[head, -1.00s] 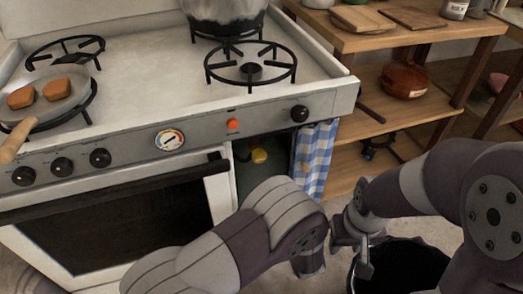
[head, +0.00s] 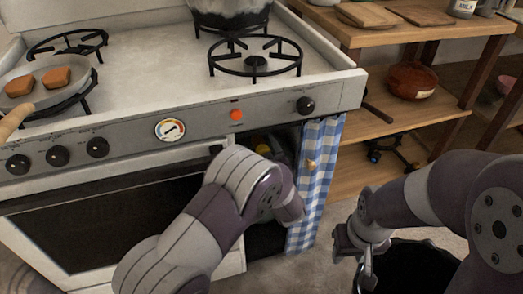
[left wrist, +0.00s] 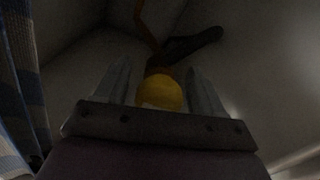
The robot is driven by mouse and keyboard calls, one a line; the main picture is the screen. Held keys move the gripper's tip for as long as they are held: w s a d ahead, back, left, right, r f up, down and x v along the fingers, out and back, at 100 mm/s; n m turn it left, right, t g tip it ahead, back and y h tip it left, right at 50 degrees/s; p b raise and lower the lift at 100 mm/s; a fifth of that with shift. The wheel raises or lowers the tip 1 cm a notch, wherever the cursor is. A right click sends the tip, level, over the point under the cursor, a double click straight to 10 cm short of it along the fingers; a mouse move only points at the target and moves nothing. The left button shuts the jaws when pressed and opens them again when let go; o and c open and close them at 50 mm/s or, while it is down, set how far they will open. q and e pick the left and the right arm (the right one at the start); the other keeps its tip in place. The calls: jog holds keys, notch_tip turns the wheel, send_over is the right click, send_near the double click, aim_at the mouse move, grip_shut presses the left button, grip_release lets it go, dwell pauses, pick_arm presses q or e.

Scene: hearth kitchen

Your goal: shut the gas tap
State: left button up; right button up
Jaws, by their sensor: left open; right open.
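In the left wrist view a round yellow part (left wrist: 160,92), which looks like the gas tap's body, sits between the two fingers of my left gripper (left wrist: 158,70). The fingers are open on either side of it; I cannot tell whether they touch it. A dark lever-like handle (left wrist: 192,45) and a thin brownish pipe lie beyond it. In the head view my left arm reaches into the dark opening under the cooker, and its fingers are hidden. My right gripper (head: 357,250) is open and empty.
The white cooker (head: 165,85) stands above and left of the opening, with its oven door (head: 110,210) shut. A blue checked curtain (head: 318,185) hangs right of my left arm. A black bin (head: 415,270) is by my right gripper. Wooden shelves (head: 400,120) stand at right.

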pick_arm(q)
jog(key=c, duration=1)
jog(key=shift+r+m+p, duration=0.1)
jog(key=shift+m+p, duration=0.4)
jog(key=shift+p, duration=0.25)
jog(key=m+p, duration=0.5)
jog(key=shift+s+a, duration=0.1)
jog(key=m+p, duration=0.2)
jog(key=shift+m, duration=0.3)
jog(key=m+p, duration=0.2)
jog(key=m, duration=0.1)
jog(key=shift+a+m, duration=0.1)
jog(key=shift+m, duration=0.2)
jog(key=m+p, duration=0.1)
jog(key=m, duration=0.2)
jog(key=shift+s+p, duration=0.1)
jog(key=shift+p, duration=0.25)
jog(key=shift+a+f+m+p, duration=0.15)
jog(key=shift+m+p, duration=0.25)
jog(key=shift+m, duration=1)
jog(key=shift+c, duration=0.2)
